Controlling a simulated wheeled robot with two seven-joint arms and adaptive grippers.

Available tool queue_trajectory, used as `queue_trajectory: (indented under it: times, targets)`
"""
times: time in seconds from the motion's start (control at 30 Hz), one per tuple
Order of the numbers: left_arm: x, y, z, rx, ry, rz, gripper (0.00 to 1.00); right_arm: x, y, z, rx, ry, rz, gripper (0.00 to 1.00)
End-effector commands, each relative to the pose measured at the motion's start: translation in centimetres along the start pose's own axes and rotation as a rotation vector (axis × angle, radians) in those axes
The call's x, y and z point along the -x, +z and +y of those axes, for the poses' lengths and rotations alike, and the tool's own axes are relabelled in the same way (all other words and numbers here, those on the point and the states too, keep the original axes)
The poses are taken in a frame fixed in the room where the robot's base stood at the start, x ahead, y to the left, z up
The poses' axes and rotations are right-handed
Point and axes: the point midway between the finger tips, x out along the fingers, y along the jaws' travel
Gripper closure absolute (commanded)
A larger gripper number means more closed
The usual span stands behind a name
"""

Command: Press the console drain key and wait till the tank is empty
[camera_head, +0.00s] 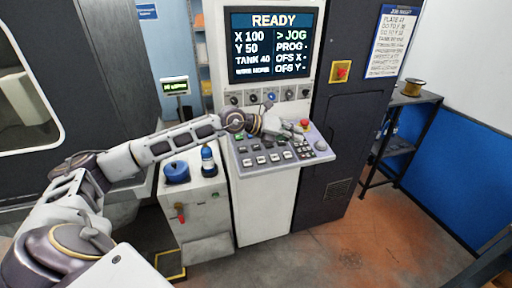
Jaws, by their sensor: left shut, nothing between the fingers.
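The console (268,163) has a sloping panel with several small keys; their labels are too small to read, so I cannot tell which is the drain key. My left gripper (300,132) is shut and empty, over the upper right part of the panel. I cannot tell whether it touches a key. The screen (271,46) above shows READY, X 100, Y 50, TANK 40, and a menu with the mark at JOG. The tank itself is not clearly identifiable. My right gripper is out of view.
A white cabinet (197,209) with a blue cap (176,171) and red-handled valve stands left of the console. A red stop button (341,72) is on the dark cabinet. A black shelf stand (396,137) is at right. The floor in front is clear.

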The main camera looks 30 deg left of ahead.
Motion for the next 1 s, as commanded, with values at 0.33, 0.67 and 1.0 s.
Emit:
queue_trajectory:
  times: [0.33, 0.67, 1.0]
  targets:
    - [5.6, 4.8, 6.8, -0.109, 0.315, 0.016, 1.00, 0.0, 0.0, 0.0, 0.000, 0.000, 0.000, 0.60]
    - [9.2, 7.2, 9.9, -0.135, 0.475, 0.011, 1.00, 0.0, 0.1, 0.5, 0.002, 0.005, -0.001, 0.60]
    - [9.5, 7.4, 10.1, -0.136, 0.486, 0.011, 1.00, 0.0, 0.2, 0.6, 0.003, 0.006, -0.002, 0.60]
